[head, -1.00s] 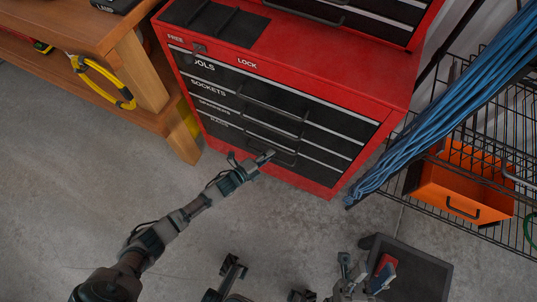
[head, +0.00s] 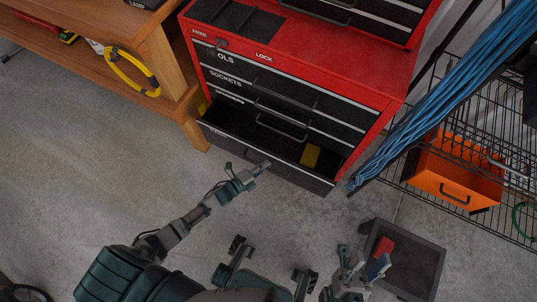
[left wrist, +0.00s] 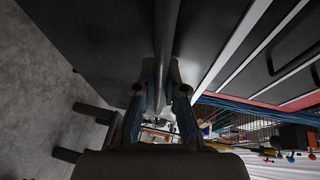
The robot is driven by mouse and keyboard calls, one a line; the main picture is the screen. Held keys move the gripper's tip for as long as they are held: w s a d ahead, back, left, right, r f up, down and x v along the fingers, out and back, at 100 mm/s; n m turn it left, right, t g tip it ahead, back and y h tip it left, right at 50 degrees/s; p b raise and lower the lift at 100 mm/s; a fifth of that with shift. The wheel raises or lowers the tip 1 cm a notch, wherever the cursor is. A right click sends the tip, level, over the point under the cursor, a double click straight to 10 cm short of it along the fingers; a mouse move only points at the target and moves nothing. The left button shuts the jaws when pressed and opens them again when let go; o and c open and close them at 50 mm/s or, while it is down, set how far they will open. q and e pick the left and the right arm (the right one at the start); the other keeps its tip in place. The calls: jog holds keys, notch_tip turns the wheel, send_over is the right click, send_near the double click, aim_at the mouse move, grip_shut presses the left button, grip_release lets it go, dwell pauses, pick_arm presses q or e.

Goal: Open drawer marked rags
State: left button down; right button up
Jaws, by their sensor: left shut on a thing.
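The red tool chest (head: 300,55) has black drawers. Its bottom drawer (head: 302,179) is pulled out, showing a dark inside with a yellow item (head: 310,156) toward the right. The label on its front is too small to read surely. My left gripper (head: 262,168) is at the middle of that drawer's front, shut on its handle. In the left wrist view, the handle bar (left wrist: 167,40) runs between the fingers of my left gripper (left wrist: 163,95). The drawers marked Tools and Sockets above are shut. My right gripper (head: 360,272) is low in the head view; its jaw state is unclear.
A wooden bench (head: 165,65) with a yellow coil (head: 131,75) stands at left. A wire rack with an orange bin (head: 455,178) and blue cables (head: 440,85) are at right. Concrete floor (head: 80,160) is clear at left.

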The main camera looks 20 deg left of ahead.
pick_arm(q)
jog(key=s+p, duration=0.3)
jog(key=s, duration=1.1)
jog(key=shift+s+f, duration=0.25)
jog(key=shift+s, duration=0.15)
pick_arm(e)
jog(key=w+a+f+n+g+y, duration=0.1)
jog(key=w+f+n+g, duration=0.1)
jog(key=w+f+g, duration=0.2)
jog(key=shift+w+a+f+n+g, duration=0.3)
jog(key=shift+w+a+n+g, duration=0.1)
jog(key=shift+w+g, duration=1.3)
jog(key=shift+s, duration=0.15)
pick_arm(q)
jog(key=c, duration=1.2)
grip_release()
jog(key=shift+w, duration=0.1)
jog(key=shift+a+r, duration=0.1)
pick_arm(e)
jog(key=shift+d, duration=0.1)
pick_arm(q)
jog(key=v, duration=1.2)
jog(key=shift+p, duration=0.3)
